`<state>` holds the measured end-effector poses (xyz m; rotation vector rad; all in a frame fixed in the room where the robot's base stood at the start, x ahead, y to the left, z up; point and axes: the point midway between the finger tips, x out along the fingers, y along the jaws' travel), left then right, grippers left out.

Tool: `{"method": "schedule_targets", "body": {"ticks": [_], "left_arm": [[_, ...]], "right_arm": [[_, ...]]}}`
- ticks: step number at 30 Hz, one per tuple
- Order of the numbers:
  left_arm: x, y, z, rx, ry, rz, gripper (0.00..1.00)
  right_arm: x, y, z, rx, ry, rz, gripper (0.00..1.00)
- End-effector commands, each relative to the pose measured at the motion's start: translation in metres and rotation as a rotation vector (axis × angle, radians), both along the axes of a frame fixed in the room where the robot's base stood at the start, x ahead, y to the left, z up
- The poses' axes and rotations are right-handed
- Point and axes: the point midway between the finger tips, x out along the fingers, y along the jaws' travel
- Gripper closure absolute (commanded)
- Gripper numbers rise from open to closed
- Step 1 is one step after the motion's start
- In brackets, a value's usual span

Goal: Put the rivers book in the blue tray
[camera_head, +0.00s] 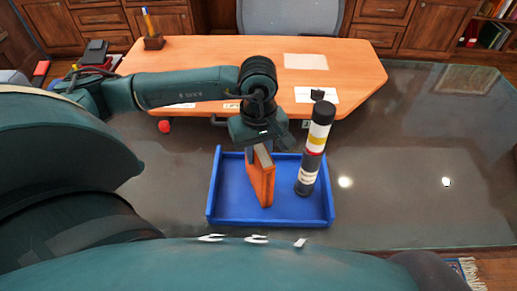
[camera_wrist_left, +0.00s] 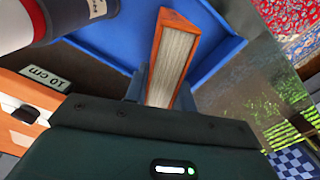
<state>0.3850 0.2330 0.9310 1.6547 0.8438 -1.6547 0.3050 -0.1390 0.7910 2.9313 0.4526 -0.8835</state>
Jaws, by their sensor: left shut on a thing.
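An orange book (camera_head: 261,183) with pale page edges is upright over the blue tray (camera_head: 232,213); its title cannot be read. My left gripper (camera_head: 258,152) is above the tray and shut on the book's upper end. In the left wrist view the book (camera_wrist_left: 171,60) sits between the fingers of the gripper (camera_wrist_left: 158,95), with the blue tray (camera_wrist_left: 222,42) behind it. I cannot tell whether the book's lower end touches the tray floor. My right gripper is not in view.
A tall banded black, white and yellow cylinder (camera_head: 315,150) stands at the tray's right side, close to the book. The tray is on a dark glossy table (camera_head: 400,150). A wooden desk (camera_head: 210,58) with a pencil holder (camera_head: 152,38) is behind. The table's right part is clear.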

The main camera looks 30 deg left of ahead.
Motion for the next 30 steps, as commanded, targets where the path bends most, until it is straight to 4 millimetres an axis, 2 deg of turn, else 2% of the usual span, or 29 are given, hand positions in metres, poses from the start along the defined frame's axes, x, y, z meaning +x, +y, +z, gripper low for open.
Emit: {"method": "schedule_targets", "body": {"ticks": [6, 7, 14, 21, 25, 26, 30], "left_arm": [[0.0, 0.0, -0.004, -0.001, -0.002, 0.0, 1.0], [0.0, 0.0, -0.003, 0.0, 0.0, 0.0, 0.73], [0.0, 0.0, -0.003, 0.0, 0.0, 0.0, 0.54], [0.0, 0.0, -0.002, 0.0, 0.0, 0.0, 0.53], [0.0, 0.0, 0.004, 0.0, 0.0, 0.0, 0.53], [0.001, 0.0, 0.006, 0.0, -0.002, 0.0, 0.53], [0.002, 0.0, 0.031, -0.002, -0.007, -0.001, 0.53]], "right_arm": [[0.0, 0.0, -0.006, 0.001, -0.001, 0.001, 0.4], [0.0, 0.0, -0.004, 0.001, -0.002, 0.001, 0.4], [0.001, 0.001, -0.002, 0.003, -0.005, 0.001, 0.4], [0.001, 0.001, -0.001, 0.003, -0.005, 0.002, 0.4], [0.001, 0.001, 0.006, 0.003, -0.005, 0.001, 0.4], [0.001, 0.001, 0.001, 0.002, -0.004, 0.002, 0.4], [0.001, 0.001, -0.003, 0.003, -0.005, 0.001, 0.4]]}}
